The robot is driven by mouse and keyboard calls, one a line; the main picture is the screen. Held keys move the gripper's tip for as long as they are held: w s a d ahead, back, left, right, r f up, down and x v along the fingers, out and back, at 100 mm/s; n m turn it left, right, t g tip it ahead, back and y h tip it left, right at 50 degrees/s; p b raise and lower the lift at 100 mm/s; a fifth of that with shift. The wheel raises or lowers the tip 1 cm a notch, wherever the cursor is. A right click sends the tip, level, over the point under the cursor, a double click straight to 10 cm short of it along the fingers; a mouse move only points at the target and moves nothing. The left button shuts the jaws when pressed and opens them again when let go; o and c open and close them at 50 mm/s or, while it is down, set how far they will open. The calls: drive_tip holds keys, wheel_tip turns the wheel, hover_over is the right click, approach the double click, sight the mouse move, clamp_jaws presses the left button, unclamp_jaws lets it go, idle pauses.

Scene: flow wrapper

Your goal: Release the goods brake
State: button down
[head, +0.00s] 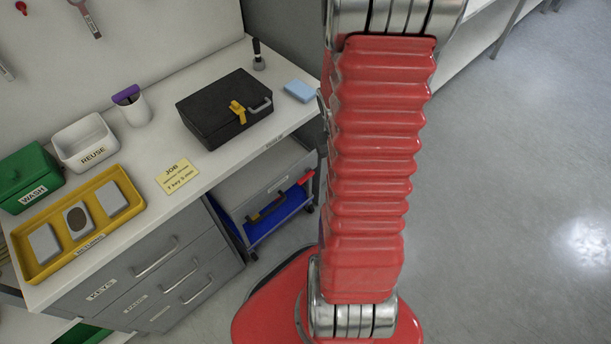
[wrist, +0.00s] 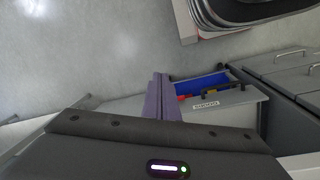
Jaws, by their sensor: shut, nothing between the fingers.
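I cannot make out anything that is plainly the goods brake in either view. My gripper (wrist: 163,98) shows in the wrist view as two grey-purple fingers pressed together, shut and empty. It points toward a grey labelled trolley or drawer (wrist: 237,100) with a blue inside, and overlaps its left end in the picture. I cannot tell how far apart they are. In the head view my red arm rises through the middle, and my gripper is out of the picture. A grey trolley with a blue tray (head: 268,222) stands under the bench there, holding red and yellow-handled items.
The white bench (head: 226,160) carries a black case (head: 205,108) with a yellow catch, a blue block (head: 299,90), a white cup (head: 136,110), a REUSE tray (head: 75,135), a green WASH box (head: 32,172) and a yellow tray (head: 50,270). Drawers (head: 150,280) are below. Floor at right is clear.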

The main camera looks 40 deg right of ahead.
drive_tip(key=s+d+f, duration=0.2)
drive_tip(key=d+f, duration=0.2)
drive_tip(key=f, duration=0.4)
drive_tip(key=s+d+f, duration=0.2)
drive_tip(key=d+f, duration=0.1)
drive_tip(key=f, duration=0.4)
wheel_tip(320, 180, down, 17)
drive_tip(key=w+a+n+t+y, duration=0.1)
drive_tip(key=a+n+t, duration=0.15)
drive_tip(key=t, duration=0.35)
drive_tip(key=w+a+r+n+t+y, duration=0.1)
drive_tip(key=w+a+r+n+t, duration=0.1)
drive_tip(key=w+r+t, duration=0.7)
drive_tip(key=shift+w+a+n+t, duration=0.25)
drive_tip(key=shift+w+n+t, duration=0.05)
drive_tip(key=shift+n+t, duration=0.2)
drive_tip(key=shift+w+f, duration=0.1)
